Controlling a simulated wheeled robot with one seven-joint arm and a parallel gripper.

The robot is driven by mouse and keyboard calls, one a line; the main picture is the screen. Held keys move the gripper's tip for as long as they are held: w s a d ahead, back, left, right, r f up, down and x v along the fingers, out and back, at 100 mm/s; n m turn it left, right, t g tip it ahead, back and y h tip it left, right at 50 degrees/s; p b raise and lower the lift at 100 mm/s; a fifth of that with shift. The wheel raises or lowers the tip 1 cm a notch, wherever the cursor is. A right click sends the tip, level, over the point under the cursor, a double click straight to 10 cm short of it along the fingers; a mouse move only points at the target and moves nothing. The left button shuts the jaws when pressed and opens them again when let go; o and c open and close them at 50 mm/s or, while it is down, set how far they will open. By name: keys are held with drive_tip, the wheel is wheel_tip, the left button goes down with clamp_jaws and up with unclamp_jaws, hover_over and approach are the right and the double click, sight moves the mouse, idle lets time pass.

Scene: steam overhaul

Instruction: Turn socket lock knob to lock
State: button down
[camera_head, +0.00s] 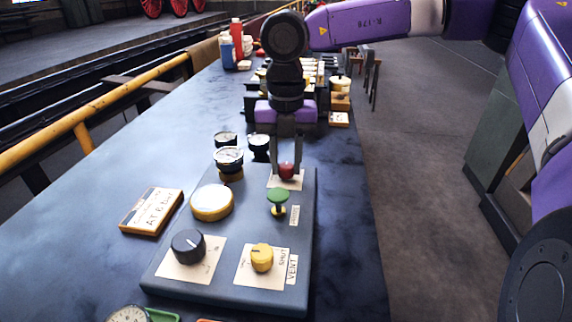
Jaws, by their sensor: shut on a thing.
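My gripper (286,165) points down over the far right end of a grey panel (222,283). Its two fingers stand on either side of a small red knob (287,172) and are shut on it. The red knob sits on a pale plate (291,184). The fingers hide part of the knob, and I cannot read any lock marking or tell which way it is turned.
On the panel are a green knob (278,196), a yellow knob (262,258) labelled "VENT", a black knob (188,246) and a round brass-rimmed cap (212,203). Gauges (228,159) stand left of my gripper. A labelled box (151,211) lies left of the panel.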

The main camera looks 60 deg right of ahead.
idle(0.3)
drive_tip(key=c, duration=1.1)
unclamp_jaws()
drive_tip(key=shift+o, duration=0.2)
drive_tip(key=shift+r, duration=0.1)
